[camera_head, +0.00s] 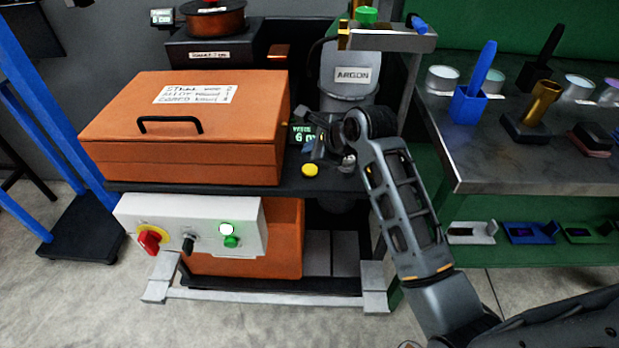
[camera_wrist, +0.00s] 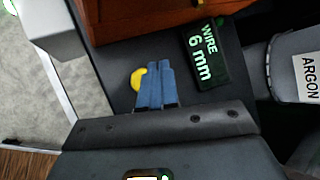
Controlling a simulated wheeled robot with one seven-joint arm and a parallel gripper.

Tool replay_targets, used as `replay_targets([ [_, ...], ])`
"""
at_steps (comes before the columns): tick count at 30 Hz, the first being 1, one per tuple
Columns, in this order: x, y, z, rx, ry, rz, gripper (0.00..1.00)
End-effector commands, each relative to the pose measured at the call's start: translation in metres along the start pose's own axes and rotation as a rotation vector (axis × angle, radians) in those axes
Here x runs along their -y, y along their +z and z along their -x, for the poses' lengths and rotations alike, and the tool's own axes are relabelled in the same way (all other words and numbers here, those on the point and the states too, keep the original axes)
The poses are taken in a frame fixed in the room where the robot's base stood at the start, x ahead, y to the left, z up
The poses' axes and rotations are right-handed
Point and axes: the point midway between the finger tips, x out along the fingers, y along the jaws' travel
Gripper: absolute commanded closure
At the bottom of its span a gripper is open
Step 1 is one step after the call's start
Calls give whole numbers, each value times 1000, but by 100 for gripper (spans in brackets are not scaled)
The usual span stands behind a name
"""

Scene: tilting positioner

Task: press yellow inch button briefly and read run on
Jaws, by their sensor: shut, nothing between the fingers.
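The yellow button (camera_head: 310,170) is a round cap on the dark shelf, to the right of the orange box. In the wrist view the yellow button (camera_wrist: 137,79) shows just left of my fingertips, partly hidden behind them. My gripper (camera_head: 308,149) has blue fingers, which are shut and empty. In the wrist view my gripper (camera_wrist: 158,68) points over the dark shelf beside the button; I cannot tell whether it touches. A small display (camera_wrist: 203,55) reads "WIRE 6 mm" in green; in the head view the display (camera_head: 302,133) is partly hidden by my gripper.
The orange box (camera_head: 200,160) with a black handle stands left of the button. A grey argon cylinder (camera_head: 348,95) stands behind. A white control panel (camera_head: 185,215) with a red knob and a lit green button hangs in front. A bench (camera_head: 500,165) with cups is at right.

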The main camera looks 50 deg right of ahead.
Motion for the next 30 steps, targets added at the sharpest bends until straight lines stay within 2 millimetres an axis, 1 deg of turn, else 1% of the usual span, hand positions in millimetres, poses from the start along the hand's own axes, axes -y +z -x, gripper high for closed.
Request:
replay_targets([
  [1,-5,-5,-7,0,1,0,100],
  [3,-9,-8,-12,0,2,0,100],
  [7,-12,-12,-17,0,0,0,100],
  [30,-13,-13,-18,0,0,0,100],
])
